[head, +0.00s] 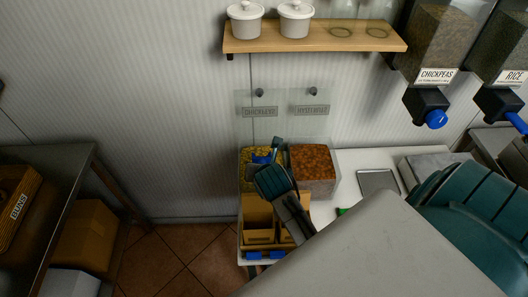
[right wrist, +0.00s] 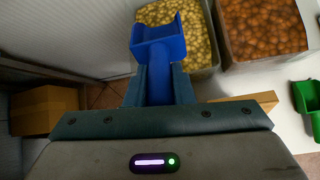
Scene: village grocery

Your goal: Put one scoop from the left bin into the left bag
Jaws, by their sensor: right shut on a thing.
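The left bin (head: 246,172) is a clear box of yellow pieces below the wall; it also shows in the right wrist view (right wrist: 203,48). The right bin (head: 314,185) beside it holds red-brown pieces. My right gripper (head: 268,172) is shut on the handle of a blue scoop (right wrist: 160,42). The scoop's bowl is at the left bin's left edge in the wrist view, and I see no pieces in it. Whether it touches the bin is unclear. The left bag (head: 257,214), brown paper, stands in front of the left bin, partly behind my gripper. My left gripper is not in view.
A grey flat plate (head: 378,182) lies farther right. A wooden shelf (head: 315,45) with white pots hangs above. A dark metal shelf unit (head: 75,158) stands left, with open floor between.

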